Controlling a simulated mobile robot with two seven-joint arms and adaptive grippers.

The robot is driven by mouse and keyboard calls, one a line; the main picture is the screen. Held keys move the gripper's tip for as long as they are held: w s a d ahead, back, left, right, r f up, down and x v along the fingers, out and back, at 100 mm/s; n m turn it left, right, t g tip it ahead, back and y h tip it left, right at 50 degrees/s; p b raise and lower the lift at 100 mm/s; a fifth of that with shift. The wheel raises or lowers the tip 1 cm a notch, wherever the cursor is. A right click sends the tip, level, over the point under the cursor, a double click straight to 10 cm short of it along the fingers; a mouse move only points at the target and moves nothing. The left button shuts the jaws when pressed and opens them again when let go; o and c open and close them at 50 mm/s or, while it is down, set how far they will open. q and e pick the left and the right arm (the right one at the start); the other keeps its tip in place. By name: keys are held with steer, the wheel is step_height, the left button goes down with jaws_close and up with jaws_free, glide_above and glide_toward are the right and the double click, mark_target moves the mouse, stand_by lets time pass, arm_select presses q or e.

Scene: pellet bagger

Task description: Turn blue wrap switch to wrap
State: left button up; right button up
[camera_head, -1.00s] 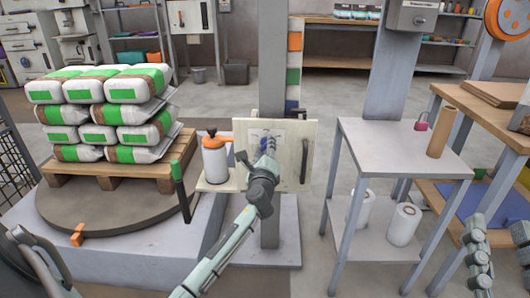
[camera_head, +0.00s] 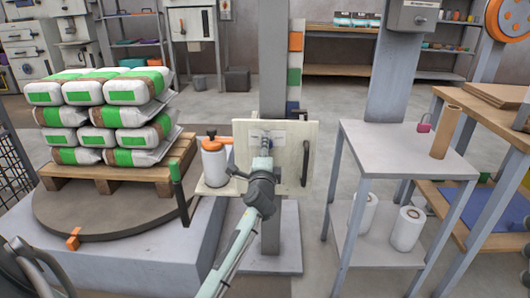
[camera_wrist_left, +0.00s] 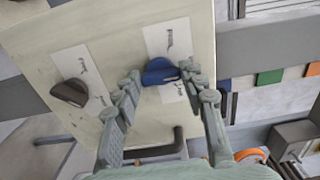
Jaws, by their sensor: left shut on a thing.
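The blue wrap switch (camera_wrist_left: 160,72) is a knob on a white label on the pale panel (camera_head: 244,130). Small print on the label is too blurred to read. My left gripper (camera_wrist_left: 160,79) is shut on the blue knob, one finger on each side. In the head view my left gripper (camera_head: 265,150) is in front of the panel and hides the knob. A dark brown knob (camera_wrist_left: 70,93) sits on a second white label, to the left in the wrist view and apart from my fingers. My right gripper is not in view.
A black handle (camera_head: 305,163) stands out at the panel's right side. A white bottle with an orange top (camera_head: 214,160) stands on a small shelf left of the panel. Stacked bags (camera_head: 105,90) on a pallet are farther left. A grey table (camera_head: 390,150) stands to the right.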

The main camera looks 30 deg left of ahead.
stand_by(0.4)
arm_select(q)
steer(key=o, duration=1.2)
steer(key=shift+c, duration=0.2)
steer(key=v, duration=1.2)
